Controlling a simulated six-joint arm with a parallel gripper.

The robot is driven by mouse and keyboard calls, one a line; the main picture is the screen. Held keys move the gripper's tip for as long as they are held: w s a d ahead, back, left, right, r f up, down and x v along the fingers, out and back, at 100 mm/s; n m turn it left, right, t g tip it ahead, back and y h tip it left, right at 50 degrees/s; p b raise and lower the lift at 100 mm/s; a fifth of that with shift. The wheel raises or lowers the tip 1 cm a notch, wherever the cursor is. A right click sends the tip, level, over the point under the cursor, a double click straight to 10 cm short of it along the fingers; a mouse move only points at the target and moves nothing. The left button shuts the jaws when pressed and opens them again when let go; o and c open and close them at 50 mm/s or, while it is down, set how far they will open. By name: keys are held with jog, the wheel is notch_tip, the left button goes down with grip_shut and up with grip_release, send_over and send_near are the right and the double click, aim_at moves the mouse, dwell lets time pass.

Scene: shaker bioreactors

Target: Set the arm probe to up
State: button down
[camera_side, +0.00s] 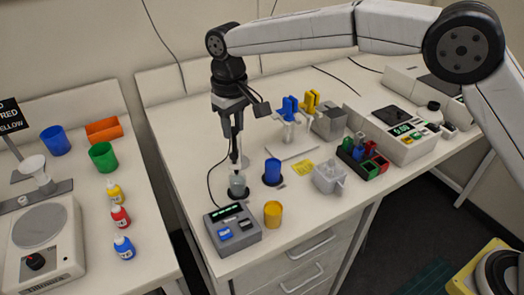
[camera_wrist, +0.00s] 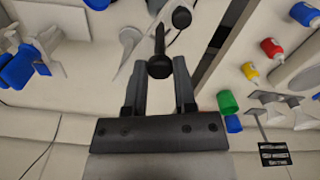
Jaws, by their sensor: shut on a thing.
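My gripper (camera_side: 235,150) points down over the front middle of the bench. It is shut on the dark upper part of the probe, which shows between the fingers in the wrist view (camera_wrist: 159,65). In the side view the probe is a slim upright rod (camera_side: 238,146), partly hidden by the fingers. Below it a small clear beaker (camera_side: 238,184) stands on a dark round base. A grey meter (camera_side: 232,230) with a lit display and buttons stands in front, with a thin black cable rising from it. Whether the probe tip is inside the beaker, I cannot tell.
A blue cup (camera_side: 272,171) and a yellow cup (camera_side: 272,214) stand close on the right. A white holder (camera_side: 329,177), a tube rack (camera_side: 362,158) and an instrument with a green display (camera_side: 398,133) lie further right. A gap separates the left bench with its bottles (camera_side: 121,217).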

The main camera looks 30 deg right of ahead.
jog(key=shift+c, duration=2)
grip_release()
jog(key=shift+r, duration=0.15)
jog(key=shift+r, duration=3.8)
jog(key=s+d+f+m+t, duration=0.1)
jog(key=s+d+f, duration=0.25)
jog(key=d, duration=0.35)
jog(key=s+d+f+m, duration=0.15)
jog(key=d+f, duration=0.25)
jog(key=d, duration=0.4)
jog(key=s+d+f, duration=0.3)
jog(key=s, duration=0.3)
jog(key=s+d+f+t, duration=0.1)
jog(key=s+d+f, duration=0.1)
jog(key=s+d, duration=0.2)
jog(key=s+d+f+m, duration=0.1)
jog(key=s+d+f, duration=0.2)
jog(key=s, duration=0.5)
jog(key=shift+s+d+f+t, duration=0.3)
jog(key=shift+d+f, duration=0.05)
jog(key=shift+d, duration=0.2)
